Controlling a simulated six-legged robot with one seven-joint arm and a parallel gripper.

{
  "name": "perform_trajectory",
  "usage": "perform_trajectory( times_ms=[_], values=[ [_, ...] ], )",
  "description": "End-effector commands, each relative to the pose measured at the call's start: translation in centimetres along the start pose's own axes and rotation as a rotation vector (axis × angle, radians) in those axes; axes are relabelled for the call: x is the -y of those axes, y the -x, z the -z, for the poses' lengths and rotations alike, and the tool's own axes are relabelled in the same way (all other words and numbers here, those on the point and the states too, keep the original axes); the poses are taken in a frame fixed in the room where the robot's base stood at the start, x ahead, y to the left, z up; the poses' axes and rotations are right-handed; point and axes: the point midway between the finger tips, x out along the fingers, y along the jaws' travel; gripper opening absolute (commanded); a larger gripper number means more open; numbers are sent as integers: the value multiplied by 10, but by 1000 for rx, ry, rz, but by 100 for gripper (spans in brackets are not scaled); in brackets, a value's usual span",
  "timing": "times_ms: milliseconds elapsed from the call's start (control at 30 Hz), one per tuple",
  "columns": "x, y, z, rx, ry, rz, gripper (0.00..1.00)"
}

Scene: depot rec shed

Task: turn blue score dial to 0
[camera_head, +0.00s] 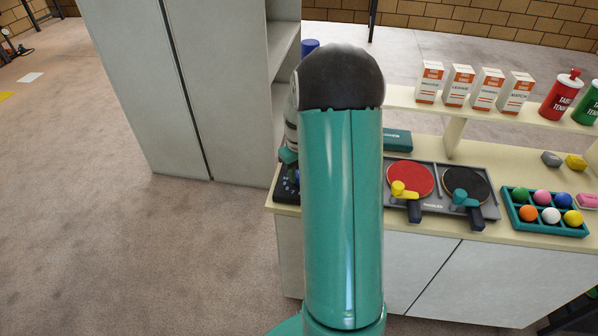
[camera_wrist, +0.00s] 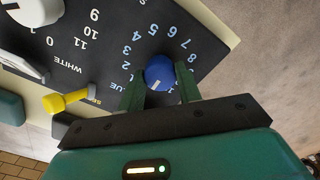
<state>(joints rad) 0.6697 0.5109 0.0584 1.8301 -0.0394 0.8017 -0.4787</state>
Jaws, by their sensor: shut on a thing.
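The blue score dial (camera_wrist: 160,71) shows in the wrist view, on a dark score board (camera_wrist: 100,50) with light blue numbers around it. My gripper (camera_wrist: 161,86) is shut on the dial, one green finger on each side. The dial's white mark is on its lower side in the picture, toward the gripper's palm. Numbers 2 to 8 can be read around the dial; the part of the scale behind the gripper is hidden.
A white dial (camera_wrist: 38,8) and a yellow lever (camera_wrist: 66,102) are on the board near my gripper. In the head view, paddles (camera_head: 410,179) in a tray and a teal ball tray (camera_head: 547,228) lie to the right. A grey cabinet (camera_head: 140,80) stands left.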

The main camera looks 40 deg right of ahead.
Motion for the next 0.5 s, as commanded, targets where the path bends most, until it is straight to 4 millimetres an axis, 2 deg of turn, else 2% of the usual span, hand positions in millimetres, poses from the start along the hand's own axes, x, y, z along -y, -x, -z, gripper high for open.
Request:
perform_trajectory(
  times_ms=[167,200,300,500],
  values=[
    [0,1,1,-2,1,-2,11],
    [0,1,1,-2,1,-2,40],
    [0,1,0,-1,0,-1,56],
    [0,0,0,0,-1,-1,56]
  ],
)
